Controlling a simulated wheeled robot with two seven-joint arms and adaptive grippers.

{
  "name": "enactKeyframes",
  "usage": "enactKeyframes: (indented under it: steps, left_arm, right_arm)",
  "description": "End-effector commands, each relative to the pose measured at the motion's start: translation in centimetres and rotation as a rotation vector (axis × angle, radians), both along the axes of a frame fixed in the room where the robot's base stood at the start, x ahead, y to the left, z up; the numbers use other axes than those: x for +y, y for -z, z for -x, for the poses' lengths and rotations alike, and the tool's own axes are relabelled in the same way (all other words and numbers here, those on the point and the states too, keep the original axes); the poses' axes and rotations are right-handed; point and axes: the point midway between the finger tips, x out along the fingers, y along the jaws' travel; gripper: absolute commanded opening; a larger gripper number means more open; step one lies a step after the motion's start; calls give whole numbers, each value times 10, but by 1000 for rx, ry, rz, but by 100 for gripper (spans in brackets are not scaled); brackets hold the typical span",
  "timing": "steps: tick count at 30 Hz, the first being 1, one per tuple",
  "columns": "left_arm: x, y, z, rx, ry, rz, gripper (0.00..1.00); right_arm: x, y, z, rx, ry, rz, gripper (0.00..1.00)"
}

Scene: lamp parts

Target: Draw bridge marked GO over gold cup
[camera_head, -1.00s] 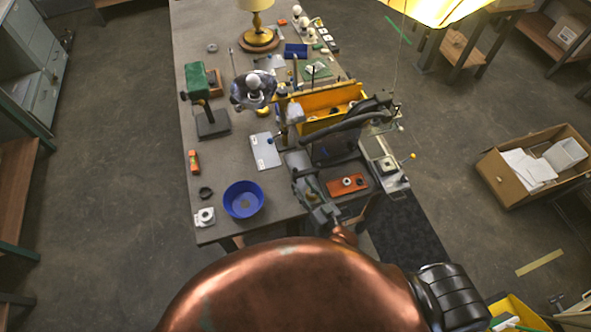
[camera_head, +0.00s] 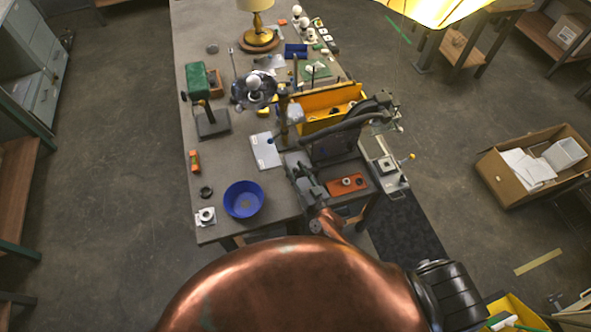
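My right arm reaches in from the bottom behind a large copper-coloured part of my body. My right gripper (camera_head: 303,175) is grey and dark, over the near edge of the workbench, left of an orange plate (camera_head: 347,184). Its fingers are too small and cluttered to show whether they are open or shut. A small gold-yellow item (camera_head: 262,111), possibly the gold cup, sits mid-bench below a lamp-like part with a white bulb (camera_head: 253,83), partly hidden. I cannot make out a bridge or any GO marking. My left gripper is not in view.
The grey workbench (camera_head: 218,163) holds a blue bowl (camera_head: 243,200), a yellow bin (camera_head: 318,99), a pale flat card (camera_head: 266,151), a green block (camera_head: 197,77) and a black-handled machine (camera_head: 340,142). A gold lamp (camera_head: 258,35) stands at the back. A cardboard box (camera_head: 498,181) is right.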

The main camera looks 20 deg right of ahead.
Motion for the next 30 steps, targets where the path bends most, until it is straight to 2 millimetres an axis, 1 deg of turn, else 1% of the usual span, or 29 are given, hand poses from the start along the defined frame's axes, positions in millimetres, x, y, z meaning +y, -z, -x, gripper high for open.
enactKeyframes:
  steps: [2, 17, 30]
  left_arm:
    - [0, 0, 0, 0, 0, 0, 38]
    - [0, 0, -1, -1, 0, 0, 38]
    - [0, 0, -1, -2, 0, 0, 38]
  right_arm:
    - [0, 0, 0, 0, 0, 0, 34]
    - [0, 0, 0, 0, 0, 0, 0]
    - [0, 0, 1, 1, 0, 0, 0]
